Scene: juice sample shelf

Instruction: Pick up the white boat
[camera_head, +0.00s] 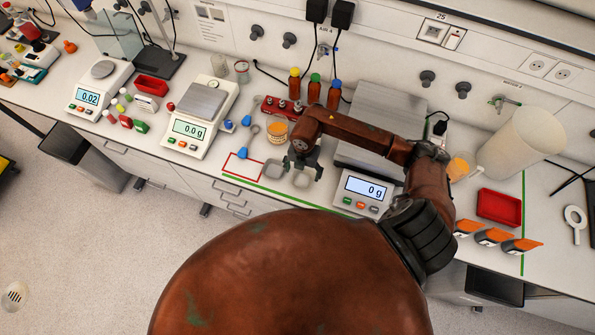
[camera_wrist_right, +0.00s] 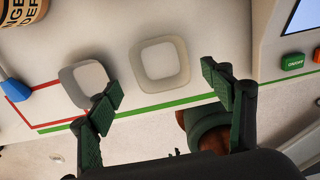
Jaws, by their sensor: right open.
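The white boat (camera_head: 303,181), a small square dish with rounded corners, lies flat on the white bench below my right gripper. In the wrist view the white boat (camera_wrist_right: 160,83) shows just ahead of the gap between my fingers. A greyer boat (camera_wrist_right: 71,86) lies to its left, partly covered by the left finger; it also shows in the head view (camera_head: 270,171). My right gripper (camera_head: 303,169) is open and empty, its fingers spread above the boats; it also shows in the wrist view (camera_wrist_right: 162,84). My left gripper is not in view.
A large balance reading 0 g (camera_head: 368,190) stands right of the boats. A jar with an orange label (camera_head: 277,131) and a blue-handled item (camera_head: 243,153) are close by. A red outline (camera_head: 232,177) and a green line mark the bench near its front edge.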

